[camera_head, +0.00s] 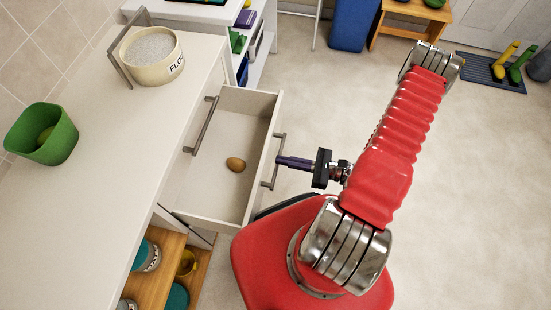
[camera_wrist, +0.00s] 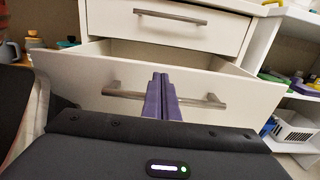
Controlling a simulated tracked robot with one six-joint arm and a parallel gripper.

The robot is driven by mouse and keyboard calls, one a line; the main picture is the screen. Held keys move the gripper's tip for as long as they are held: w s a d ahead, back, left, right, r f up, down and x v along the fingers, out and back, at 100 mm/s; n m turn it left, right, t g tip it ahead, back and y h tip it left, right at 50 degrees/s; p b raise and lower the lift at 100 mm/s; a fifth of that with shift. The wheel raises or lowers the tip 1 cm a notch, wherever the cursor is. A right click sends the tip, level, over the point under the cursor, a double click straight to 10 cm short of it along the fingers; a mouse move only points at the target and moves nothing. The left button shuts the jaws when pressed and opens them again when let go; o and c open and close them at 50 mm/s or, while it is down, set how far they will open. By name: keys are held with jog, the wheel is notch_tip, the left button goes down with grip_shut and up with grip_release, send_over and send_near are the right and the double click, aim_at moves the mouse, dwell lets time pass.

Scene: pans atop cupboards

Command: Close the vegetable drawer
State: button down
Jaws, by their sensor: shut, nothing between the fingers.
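The open drawer (camera_head: 212,180) is white and pulled out from the cupboard below the counter. A single brown potato-like item (camera_head: 236,164) lies inside it. The drawer front carries a metal bar handle (camera_head: 273,162), which also shows in the wrist view (camera_wrist: 207,101). My gripper (camera_head: 281,161) is at the outer side of the drawer front, its purple fingers pointing at the handle. In the wrist view the shut fingers (camera_wrist: 162,88) overlap the middle of the handle. Nothing shows between them. Whether the tips touch the handle or the drawer front, I cannot tell.
A shut drawer above has its own handle (camera_wrist: 170,16). The white counter (camera_head: 110,150) holds a green bowl (camera_head: 42,134) and a flour pot (camera_head: 152,56). Open shelves (camera_head: 185,275) with jars are below left. Floor (camera_head: 475,190) is clear to the right.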

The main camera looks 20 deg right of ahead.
aim_at(266, 157)
jog(key=shift+x, duration=1.55)
